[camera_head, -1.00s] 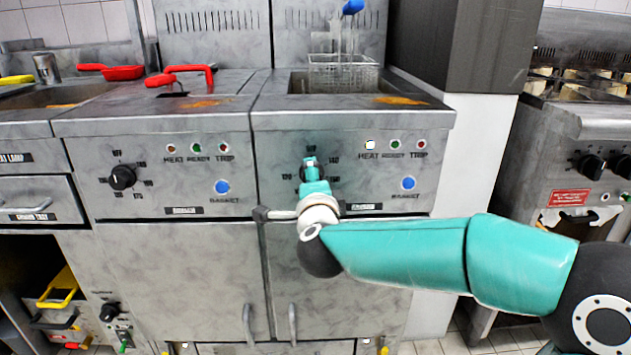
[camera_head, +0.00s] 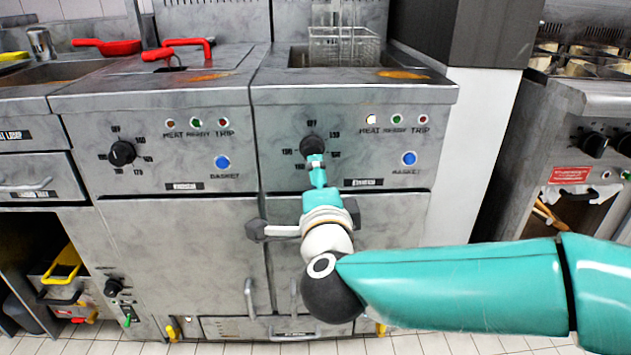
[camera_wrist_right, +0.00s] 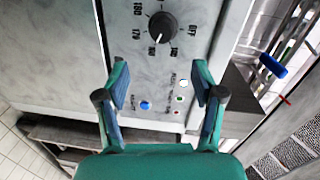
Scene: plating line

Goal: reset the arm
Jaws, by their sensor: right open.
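My right arm comes in from the right in the head view, and its teal gripper (camera_head: 317,172) points at the right fryer's front panel. In the right wrist view the gripper (camera_wrist_right: 160,82) is open, its two fingers wide apart with nothing between them. Beyond the fingertips is the right fryer's black dial (camera_head: 312,146), which also shows in the wrist view (camera_wrist_right: 163,27). The dial is clear of the fingers there. My left gripper is not in view.
A wire basket (camera_head: 343,46) sits at the right fryer's vat. The left fryer has its own dial (camera_head: 122,153) and a red handle (camera_head: 180,50). Door handles (camera_head: 249,299) stick out below. A range (camera_head: 590,125) stands at the right, beyond a white side panel.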

